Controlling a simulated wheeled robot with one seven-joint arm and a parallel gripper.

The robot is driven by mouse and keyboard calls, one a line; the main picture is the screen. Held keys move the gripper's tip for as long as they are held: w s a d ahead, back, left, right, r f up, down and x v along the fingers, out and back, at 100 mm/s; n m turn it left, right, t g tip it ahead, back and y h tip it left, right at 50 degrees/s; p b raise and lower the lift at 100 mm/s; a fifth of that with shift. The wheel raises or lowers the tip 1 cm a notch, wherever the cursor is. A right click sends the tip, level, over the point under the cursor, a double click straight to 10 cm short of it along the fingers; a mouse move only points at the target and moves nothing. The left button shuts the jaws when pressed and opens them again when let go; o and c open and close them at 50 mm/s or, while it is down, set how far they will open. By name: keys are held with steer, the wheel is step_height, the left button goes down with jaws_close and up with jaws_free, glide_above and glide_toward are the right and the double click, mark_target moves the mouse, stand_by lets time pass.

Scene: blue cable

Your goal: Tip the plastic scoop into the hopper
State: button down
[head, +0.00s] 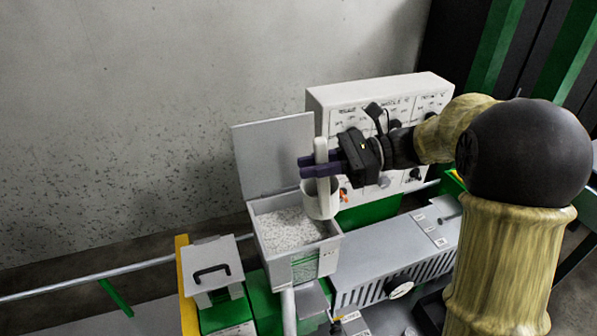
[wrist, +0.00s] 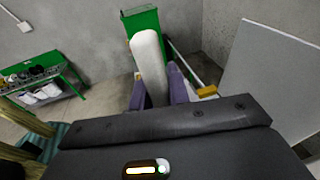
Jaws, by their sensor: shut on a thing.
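My gripper (head: 311,166) is shut on the white handle of the plastic scoop (head: 321,202). In the head view the scoop's cup hangs below the fingers, over the right back part of the hopper. The hopper (head: 265,258) is a grey open box holding white and grey granules (head: 289,229). Its flat lid (head: 275,158) stands open behind it. In the wrist view the scoop's pale handle (wrist: 148,62) stands between the two purple fingers; its cup is not visible there. Whether the scoop holds anything I cannot tell.
A white control panel (head: 345,105) with switches stands behind the hopper, close to my gripper. A grey vented housing (head: 405,255) lies to the right. A small grey box with a black handle (head: 212,270) is at the left.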

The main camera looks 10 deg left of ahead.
mark_target(323, 137)
steer(key=shift+y, duration=0.7)
steer(key=r+p, duration=0.1)
steer(key=r, duration=0.1)
steer(key=r+p, duration=0.1)
steer(key=p, duration=0.1)
steer(key=d+r+p, duration=0.1)
steer(key=r+p, duration=0.1)
steer(key=shift+w+r, duration=0.25)
steer(key=shift+r, duration=0.1)
steer(key=shift+w+d, duration=0.1)
